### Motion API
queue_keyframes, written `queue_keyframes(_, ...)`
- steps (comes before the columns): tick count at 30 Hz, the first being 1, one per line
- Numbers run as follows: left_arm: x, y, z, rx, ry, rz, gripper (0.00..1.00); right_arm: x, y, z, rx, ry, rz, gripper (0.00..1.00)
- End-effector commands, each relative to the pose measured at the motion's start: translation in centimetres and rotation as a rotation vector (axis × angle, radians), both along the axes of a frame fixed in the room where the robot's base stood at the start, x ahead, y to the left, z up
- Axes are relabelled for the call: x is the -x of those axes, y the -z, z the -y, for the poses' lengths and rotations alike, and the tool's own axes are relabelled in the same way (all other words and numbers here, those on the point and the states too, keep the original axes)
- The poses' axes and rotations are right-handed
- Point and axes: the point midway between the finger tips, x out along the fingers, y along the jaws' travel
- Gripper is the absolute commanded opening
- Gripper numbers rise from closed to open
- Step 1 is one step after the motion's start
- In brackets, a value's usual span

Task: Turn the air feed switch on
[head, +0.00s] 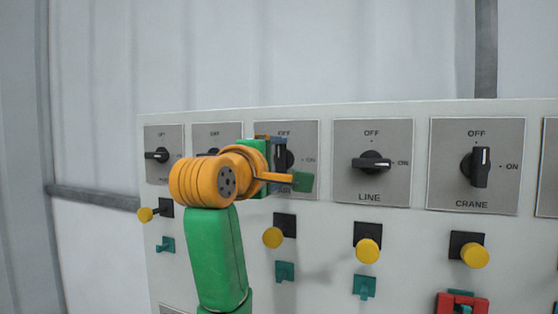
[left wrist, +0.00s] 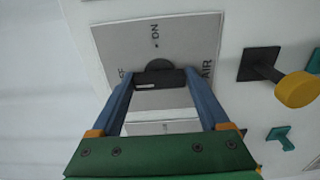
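The air feed switch is a black knob (left wrist: 160,79) on a grey plate (left wrist: 205,35), partly hidden by my gripper in the head view. Its plate shows ON and part of AIR in the left wrist view. The knob's white mark points toward the OFF side. In the head view the knob (head: 281,155) stands upright below OFF. My left gripper (left wrist: 159,76) is open, with a blue finger beside each end of the knob. Whether the fingers touch it, I cannot tell. My right gripper is not in view.
The LINE switch (head: 371,163) and CRANE switch (head: 480,167) are to the right, with other switches to the left. Yellow buttons (head: 368,250) and teal pegs (head: 364,287) stick out below. A red item (head: 447,305) is at the lower right.

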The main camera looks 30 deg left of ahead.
Motion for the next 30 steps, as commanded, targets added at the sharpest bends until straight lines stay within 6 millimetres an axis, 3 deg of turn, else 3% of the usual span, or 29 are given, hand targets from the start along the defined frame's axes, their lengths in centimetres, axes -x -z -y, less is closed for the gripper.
queue_keyframes(1, 0.0, 0.1, 0.0, 0.001, 0.0, -0.004, 0.54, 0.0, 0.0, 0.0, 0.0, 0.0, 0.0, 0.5)
queue_keyframes(5, 0.0, 0.2, 0.0, 0.001, 0.0, -0.006, 0.22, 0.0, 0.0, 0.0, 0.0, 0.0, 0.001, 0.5)
queue_keyframes(17, -0.1, 0.4, 0.0, -0.1, 0.001, -0.035, 0.22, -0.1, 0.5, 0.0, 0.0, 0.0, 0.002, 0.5)
queue_keyframes(30, -0.1, 0.5, 0.0, -0.479, 0.003, -0.129, 0.22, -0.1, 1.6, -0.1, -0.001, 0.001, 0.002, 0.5)
